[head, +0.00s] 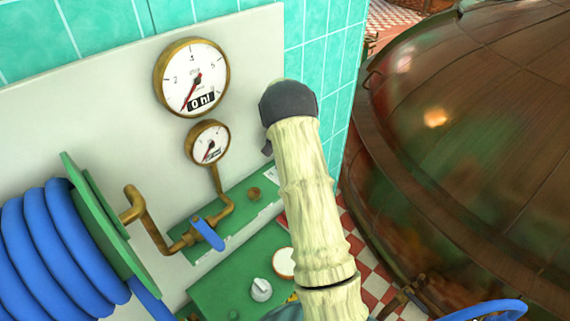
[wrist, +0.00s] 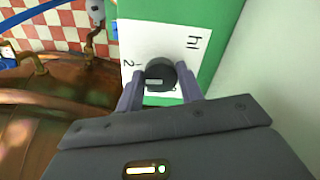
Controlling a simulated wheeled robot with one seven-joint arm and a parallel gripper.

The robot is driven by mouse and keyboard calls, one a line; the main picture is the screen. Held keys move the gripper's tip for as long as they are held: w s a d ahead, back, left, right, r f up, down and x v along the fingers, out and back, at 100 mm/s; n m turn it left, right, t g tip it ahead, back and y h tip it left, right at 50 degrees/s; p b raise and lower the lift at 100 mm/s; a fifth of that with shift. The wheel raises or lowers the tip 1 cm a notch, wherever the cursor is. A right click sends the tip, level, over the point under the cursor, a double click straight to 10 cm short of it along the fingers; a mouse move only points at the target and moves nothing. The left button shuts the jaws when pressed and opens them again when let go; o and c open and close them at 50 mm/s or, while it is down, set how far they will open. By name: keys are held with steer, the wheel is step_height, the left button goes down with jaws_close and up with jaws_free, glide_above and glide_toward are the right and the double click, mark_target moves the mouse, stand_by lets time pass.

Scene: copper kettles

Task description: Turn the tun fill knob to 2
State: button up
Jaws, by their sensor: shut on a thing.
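The tun fill knob (wrist: 160,72) is a round black knob with a pale mark on its face, set on a white label plate (wrist: 192,35) on a green panel. The plate shows "hl" and a "2" left of the knob; other marks are partly hidden. My gripper (wrist: 159,82) has one finger on each side of the knob and is shut on it. I cannot tell exactly which number the mark points at. In the head view my dark wrist (head: 289,102) hides the knob and fingers. The large gauge (head: 192,77) has a display reading "0 hl".
A smaller gauge (head: 208,143), brass pipe and blue-handled valve (head: 208,233) sit left of my arm. A blue hose reel (head: 60,240) stands at far left. A green box with a white knob (head: 261,289) is below. A large copper kettle (head: 470,130) fills the right.

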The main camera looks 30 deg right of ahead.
steer(key=shift+w+m, duration=0.1)
steer(key=shift+m, duration=0.4)
steer(key=o, duration=1)
step_height(320, 180, up, 18)
steer(key=b, duration=0.2)
steer(key=shift+f, duration=0.25)
